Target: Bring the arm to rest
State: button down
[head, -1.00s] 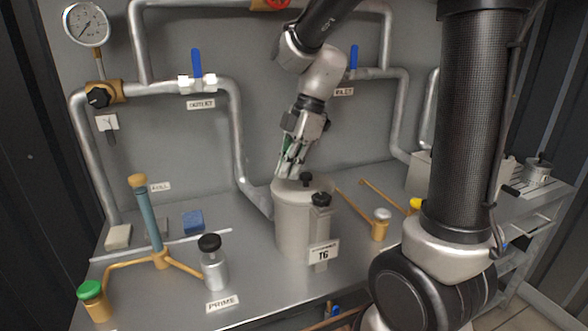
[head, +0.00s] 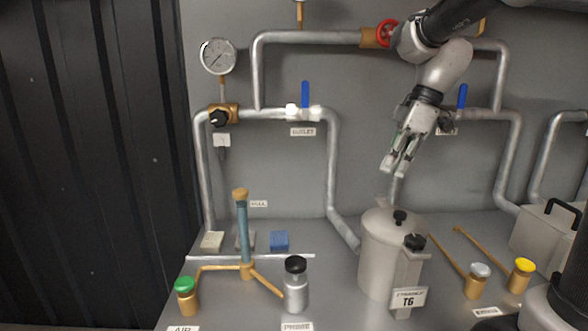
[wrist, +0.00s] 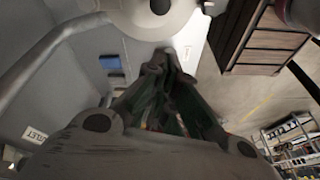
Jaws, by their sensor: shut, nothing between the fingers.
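My gripper (head: 397,170) hangs from my arm in the upper right of the head view, its fingers pointing down and a little left. It is shut and empty, above the grey lidded pot labelled T6 (head: 378,262) and apart from it. In the wrist view my gripper (wrist: 163,58) shows its fingertips together, with the pale round pot (wrist: 150,22) beyond them. My upper arm reaches in from the top right of the head view.
Behind are grey pipes, a gauge (head: 218,56), a blue-handled outlet valve (head: 305,96) and a red wheel (head: 386,34). On the bench stand a black-capped bottle (head: 296,285), a blue tube (head: 242,232), a yellow-capped fitting (head: 521,275) and a grey box (head: 545,235).

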jog(key=s+d+f+m+t+h, duration=0.1)
jog(key=s+d+m+t+h, duration=0.1)
jog(key=s+d+m, duration=0.3)
jog(key=s+d+f+m+t+h, duration=0.1)
jog(key=s+d+f+m+t, duration=0.1)
jog(key=s+d+m, duration=0.3)
jog(key=s+m, duration=0.4)
jog(key=s, duration=0.4)
jog(key=shift+s+d+f+m+h, duration=0.2)
jog(key=shift+d+f+m+h, duration=0.1)
jog(key=shift+h, duration=0.1)
dwell(0.5)
